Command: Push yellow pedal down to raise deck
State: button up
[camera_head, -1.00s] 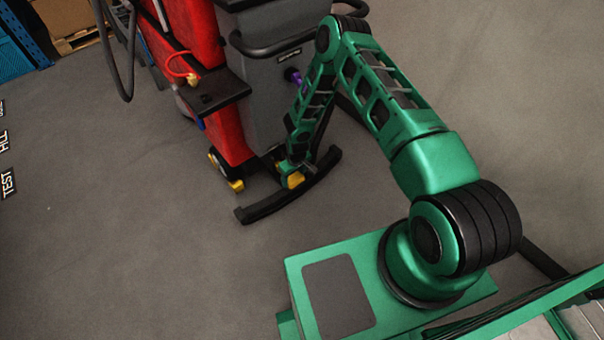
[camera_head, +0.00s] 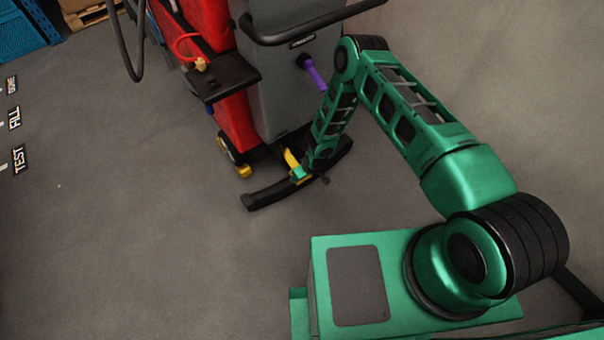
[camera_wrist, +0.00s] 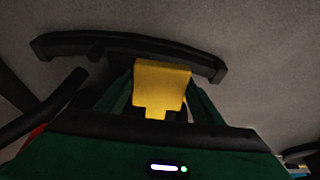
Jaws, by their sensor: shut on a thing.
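The yellow pedal (camera_head: 291,160) is low at the back of the red and grey scrubber machine (camera_head: 290,85), just above the black curved squeegee bar (camera_head: 268,195). My gripper (camera_head: 299,173) is down at the pedal, with its green fingertips against it. In the wrist view the pedal (camera_wrist: 161,82) shows as a wide yellow plate with a narrower lower part, between my two green fingers (camera_wrist: 160,103). My gripper is shut on the pedal. My fingers and wrist hide part of it, and its exact tilt is hard to tell.
A yellow-marked wheel (camera_head: 240,168) is left of the pedal. A purple handle (camera_head: 313,72) sticks out of the grey tank, close to my arm. A black hose (camera_head: 122,45) hangs at the left. Floor labels (camera_head: 16,118) lie far left.

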jog(key=shift+s+d+f, duration=0.25)
jog(key=shift+s+f, duration=0.05)
jog(key=shift+s, duration=0.2)
jog(key=o, duration=1.4)
jog(key=shift+o, duration=0.5)
jog(key=shift+w, duration=0.1)
jog(key=shift+a, duration=0.1)
jog(key=shift+w+r, duration=0.1)
jog(key=shift+r, duration=0.3)
jog(key=v, duration=1)
